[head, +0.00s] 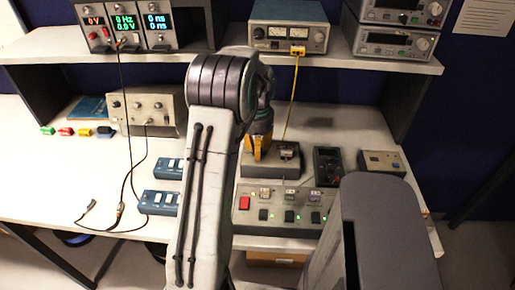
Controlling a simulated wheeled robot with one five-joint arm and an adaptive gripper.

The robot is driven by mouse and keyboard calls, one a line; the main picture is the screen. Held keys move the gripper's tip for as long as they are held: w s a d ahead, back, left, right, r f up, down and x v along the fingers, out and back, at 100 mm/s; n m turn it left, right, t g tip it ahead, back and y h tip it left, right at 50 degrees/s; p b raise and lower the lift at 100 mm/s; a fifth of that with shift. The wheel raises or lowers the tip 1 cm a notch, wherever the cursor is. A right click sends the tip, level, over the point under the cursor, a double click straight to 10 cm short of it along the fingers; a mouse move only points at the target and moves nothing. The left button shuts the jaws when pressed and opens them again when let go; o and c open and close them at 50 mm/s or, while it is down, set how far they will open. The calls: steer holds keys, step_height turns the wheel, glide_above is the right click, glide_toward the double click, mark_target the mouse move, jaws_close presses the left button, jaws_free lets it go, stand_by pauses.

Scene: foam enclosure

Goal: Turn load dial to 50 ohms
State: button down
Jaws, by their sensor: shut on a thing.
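A dark box (290,172) sits on the bench just behind a grey panel, with a small label or fitting on its top right. My gripper (257,152) has yellow fingertips and points down onto the left part of this box's top. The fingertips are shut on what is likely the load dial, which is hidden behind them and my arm. I cannot read the dial's setting or its markings. A yellow cable (291,100) runs from the meter unit (288,28) on the shelf down toward the box.
A grey panel (282,203) with a red button and several switches lies in front. A black handheld meter (327,165) and a small beige box (382,161) are to the right. Blue switch boxes (158,201) and loose cables lie left. The shelf (400,62) overhangs the bench.

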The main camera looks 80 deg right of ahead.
steer(key=n, duration=0.4)
steer(key=shift+a+f+n, duration=0.1)
steer(key=shift+f+n, duration=0.05)
steer(key=shift+n, duration=2.45)
steer(key=c, duration=0.9)
jaws_free()
steer(key=shift+c, duration=0.2)
step_height(320, 180, up, 12)
